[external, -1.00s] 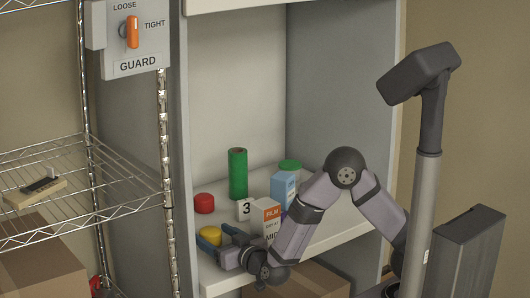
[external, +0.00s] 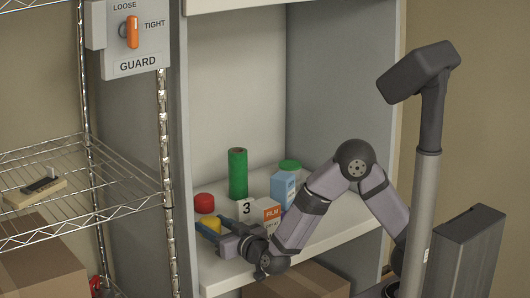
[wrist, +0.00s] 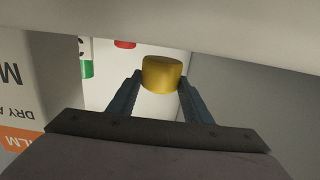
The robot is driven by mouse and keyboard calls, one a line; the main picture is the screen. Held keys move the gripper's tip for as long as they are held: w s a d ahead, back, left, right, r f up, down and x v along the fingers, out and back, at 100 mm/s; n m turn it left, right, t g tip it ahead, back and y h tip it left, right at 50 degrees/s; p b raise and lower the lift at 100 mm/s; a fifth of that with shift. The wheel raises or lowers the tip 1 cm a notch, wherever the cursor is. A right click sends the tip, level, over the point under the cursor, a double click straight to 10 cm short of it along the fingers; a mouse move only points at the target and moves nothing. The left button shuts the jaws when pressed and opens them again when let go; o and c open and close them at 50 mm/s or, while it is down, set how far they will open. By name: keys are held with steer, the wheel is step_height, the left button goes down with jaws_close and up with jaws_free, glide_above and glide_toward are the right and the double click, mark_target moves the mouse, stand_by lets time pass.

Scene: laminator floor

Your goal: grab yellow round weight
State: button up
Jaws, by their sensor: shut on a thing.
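The yellow round weight (external: 210,224) is a short yellow cylinder at the left front of the cabinet shelf (external: 325,235). My gripper (external: 208,225) is shut on it, with one blue finger on each side. In the wrist view the weight (wrist: 162,76) sits upright between the fingertips of my gripper (wrist: 160,80). I cannot tell for sure whether its underside is clear of the shelf.
A red round piece (external: 204,203) is just behind the weight. A green cylinder (external: 238,174), a white number 3 block (external: 246,210), a film box (external: 269,214), a blue box (external: 283,188) and a green-lidded container (external: 290,167) stand right. The cabinet's left wall is close.

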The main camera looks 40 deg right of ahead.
mark_target(214, 222)
step_height(214, 222, up, 7)
steer(key=shift+r+p, duration=0.1)
steer(key=shift+p, duration=0.25)
